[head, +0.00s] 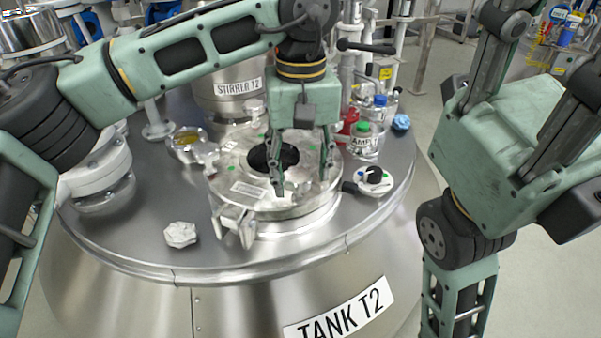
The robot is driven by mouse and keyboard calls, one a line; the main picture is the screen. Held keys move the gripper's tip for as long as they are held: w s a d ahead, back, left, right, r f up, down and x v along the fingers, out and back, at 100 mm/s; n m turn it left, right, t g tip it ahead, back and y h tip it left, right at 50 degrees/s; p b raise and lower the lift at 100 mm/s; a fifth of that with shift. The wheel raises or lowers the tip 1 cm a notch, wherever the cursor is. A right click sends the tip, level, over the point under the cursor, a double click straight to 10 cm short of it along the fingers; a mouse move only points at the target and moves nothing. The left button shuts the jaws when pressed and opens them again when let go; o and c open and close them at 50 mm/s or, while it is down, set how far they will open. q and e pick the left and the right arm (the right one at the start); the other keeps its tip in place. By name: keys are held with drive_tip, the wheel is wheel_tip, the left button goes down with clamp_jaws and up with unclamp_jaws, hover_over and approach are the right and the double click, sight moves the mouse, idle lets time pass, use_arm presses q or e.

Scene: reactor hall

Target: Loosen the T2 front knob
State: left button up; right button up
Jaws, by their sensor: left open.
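The T2 tank (130,240) has a steel top with a round flanged lid (228,170) and a dark opening (272,157) in it. A metal clamp (236,224) sits at the lid's front left edge. A pale lobed knob (181,234) rests on the tank top, apart from the lid. I cannot tell which part is the front knob. My left gripper (302,186) points down over the right part of the lid, open, with nothing visible between its fingers. It covers part of the lid.
Behind the lid stand the stirrer housing (226,92), a red bottle (349,121) and a green-capped jar (364,140). A black-and-white dial (375,181) is right of the lid. A brass-coloured sight port (187,143) is left. The front tank top is mostly clear.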

use_arm(q)
drive_tip(key=c, duration=1.1)
drive_tip(key=shift+r+n+p, duration=0.1)
drive_tip(key=shift+n+p, duration=0.2)
drive_tip(key=shift+p, duration=0.2)
